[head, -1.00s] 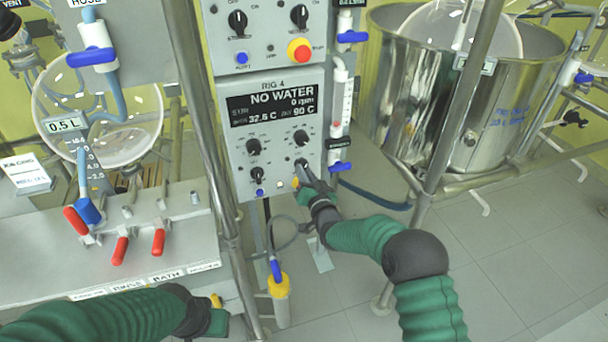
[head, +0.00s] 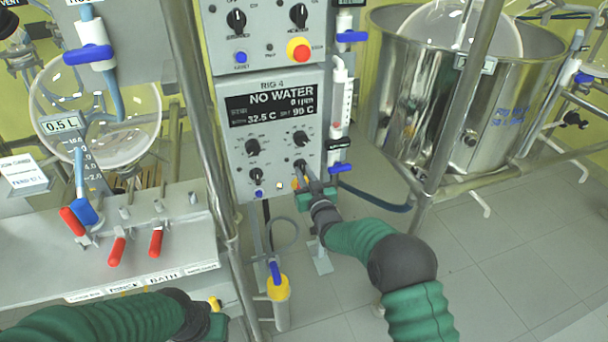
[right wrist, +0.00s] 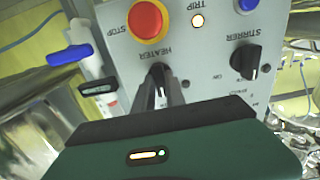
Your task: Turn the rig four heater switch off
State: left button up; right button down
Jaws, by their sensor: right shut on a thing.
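The rig four control panel (head: 270,135) reads RIG 4 and NO WATER, with 32.5 C beside a 90 C setting. Its heater switch (right wrist: 157,71) is a black knob under an upside-down HEATER label in the right wrist view. In the head view the knob sits at the panel's lower right, mostly hidden by my right gripper (head: 304,173). The right gripper is shut on the heater switch, with its dark fingers (right wrist: 164,93) either side of the knob. My left gripper (head: 215,314) is low at the left, its fingers barely visible.
The red stop button (right wrist: 146,20), lit TRIP lamp (right wrist: 197,20) and stirrer knob (right wrist: 244,60) are close to the right gripper. A metal post (head: 205,130) stands left of the panel; a steel vessel (head: 400,110) stands right. Red-handled valves (head: 156,243) line the left bench.

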jog(key=shift+f, duration=0.25)
jog(key=c, duration=1.5)
grip_release()
jog(key=shift+o, duration=0.6)
jog(key=shift+r, duration=0.15)
jog(key=p+v, duration=0.3)
jog(key=v, duration=1.4)
jog(key=shift+w, duration=0.1)
